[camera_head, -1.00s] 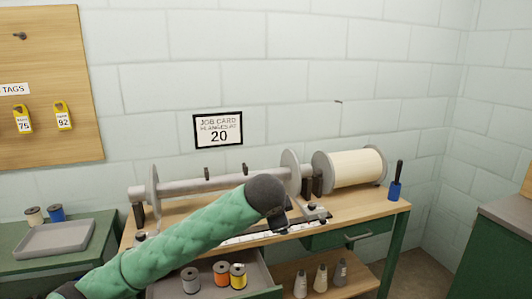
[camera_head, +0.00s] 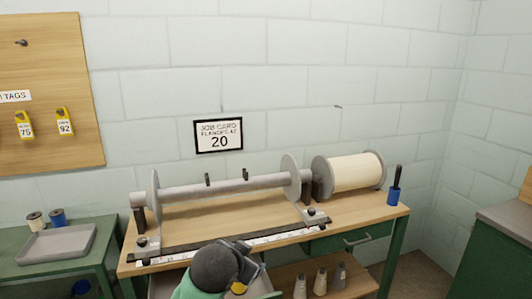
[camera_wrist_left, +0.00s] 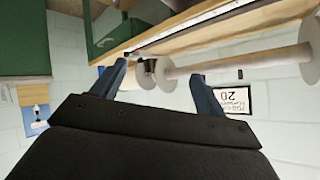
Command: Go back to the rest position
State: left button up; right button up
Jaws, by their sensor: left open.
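My left gripper (camera_head: 250,268) is low in the head view, in front of the bench and over the open drawer. In the left wrist view, the left gripper (camera_wrist_left: 158,70) has its two fingers spread apart with nothing between them. The beam (camera_head: 230,188) with its two flanges lies across the bench top (camera_head: 375,209), clear of the gripper. It also shows, with the picture turned over, in the left wrist view (camera_wrist_left: 225,62). My right gripper is in neither view.
The open drawer (camera_head: 262,283) is mostly hidden by my arm. A scale bar (camera_head: 180,256) runs along the bench's front. A cream roll (camera_head: 356,171) is at right; several cones stand on the lower shelf. A grey tray (camera_head: 57,240) sits on the left cabinet.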

pick_arm(q)
jog(key=s+a+f+n+g+y+p, duration=0.1)
jog(key=s+a+f+n+g+p, duration=0.3)
jog(key=s+f, duration=0.8)
jog(key=s+a+f+n+g+b, duration=0.15)
jog(key=s+a+f, duration=0.35)
jog(key=s+f, duration=0.7)
jog(key=s+f+g+p, duration=0.1)
jog(key=s+f, duration=0.4)
jog(key=s, duration=0.5)
jog(key=shift+s+d+f+g, duration=0.15)
jog(key=shift+s+g, duration=0.2)
jog(key=shift+g, duration=0.5)
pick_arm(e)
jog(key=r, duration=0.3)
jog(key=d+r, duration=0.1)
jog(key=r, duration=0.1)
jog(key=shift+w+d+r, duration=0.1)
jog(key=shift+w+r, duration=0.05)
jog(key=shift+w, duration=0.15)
